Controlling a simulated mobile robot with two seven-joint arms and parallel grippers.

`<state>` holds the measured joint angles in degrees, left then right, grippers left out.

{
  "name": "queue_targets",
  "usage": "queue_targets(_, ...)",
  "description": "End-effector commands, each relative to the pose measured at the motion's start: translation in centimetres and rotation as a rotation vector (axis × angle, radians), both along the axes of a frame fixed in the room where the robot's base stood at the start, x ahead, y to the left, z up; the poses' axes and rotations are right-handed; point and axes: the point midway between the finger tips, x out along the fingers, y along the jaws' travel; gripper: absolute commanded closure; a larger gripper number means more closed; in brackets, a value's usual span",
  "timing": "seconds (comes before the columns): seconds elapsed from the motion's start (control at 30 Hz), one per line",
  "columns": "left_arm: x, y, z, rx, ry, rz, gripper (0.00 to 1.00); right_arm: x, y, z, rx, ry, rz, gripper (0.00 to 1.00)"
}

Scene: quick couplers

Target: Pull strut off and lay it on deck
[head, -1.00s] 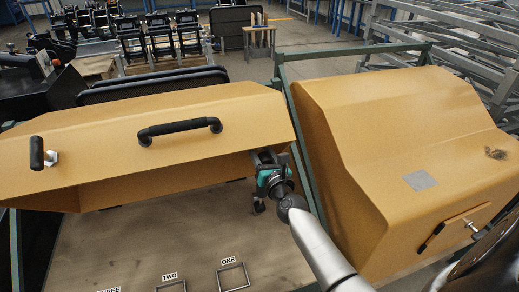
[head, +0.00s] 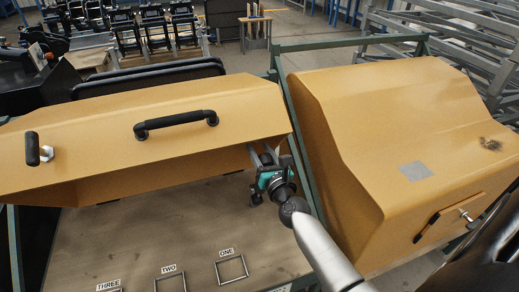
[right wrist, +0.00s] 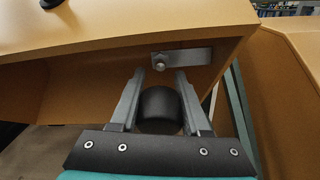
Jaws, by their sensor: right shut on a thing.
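My right gripper (head: 264,156) reaches under the right end of the raised yellow hood (head: 100,120). In the right wrist view its two grey fingers (right wrist: 160,88) are shut on a dark, rounded piece, which I take to be the strut (right wrist: 160,108). Most of the strut is hidden. A metal bracket with a round stud (right wrist: 160,62) sits on the hood's underside just beyond the fingertips. I cannot tell whether the strut touches the stud. The wooden deck (head: 130,225) lies below, with outlined spots marked ONE (head: 231,268), TWO and THREE. My left gripper is out of view.
A closed yellow cover (head: 360,130) stands close on the right, past a green frame post (head: 302,175). The hood carries a black handle (head: 176,120) and a knob. The deck's middle is bare.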

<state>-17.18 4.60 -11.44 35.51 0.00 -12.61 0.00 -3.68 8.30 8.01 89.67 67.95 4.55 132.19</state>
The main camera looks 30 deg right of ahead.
Motion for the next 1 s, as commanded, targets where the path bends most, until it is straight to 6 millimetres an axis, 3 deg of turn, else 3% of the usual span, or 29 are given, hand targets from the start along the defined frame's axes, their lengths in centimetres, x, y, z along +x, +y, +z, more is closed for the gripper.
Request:
queue_targets(0.03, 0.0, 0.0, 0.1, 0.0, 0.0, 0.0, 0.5, 0.2, -0.2, 1.0, -0.005, -0.02, -0.005, 1.0)
queue_targets(0.07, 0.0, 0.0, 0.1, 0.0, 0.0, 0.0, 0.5, 0.2, -0.2, 1.0, -0.005, -0.02, -0.005, 0.5)
queue_targets(0.33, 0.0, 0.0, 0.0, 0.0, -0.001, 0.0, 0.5, 0.1, -0.1, 0.6, -0.004, -0.012, -0.003, 0.2)
queue_targets(0.67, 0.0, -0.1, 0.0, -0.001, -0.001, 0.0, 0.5, -0.1, 0.0, 0.4, -0.003, -0.008, -0.002, 0.19)
queue_targets(1.0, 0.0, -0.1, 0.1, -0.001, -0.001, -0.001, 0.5, -4.3, 0.9, 0.3, -0.003, -0.006, -0.001, 0.19)
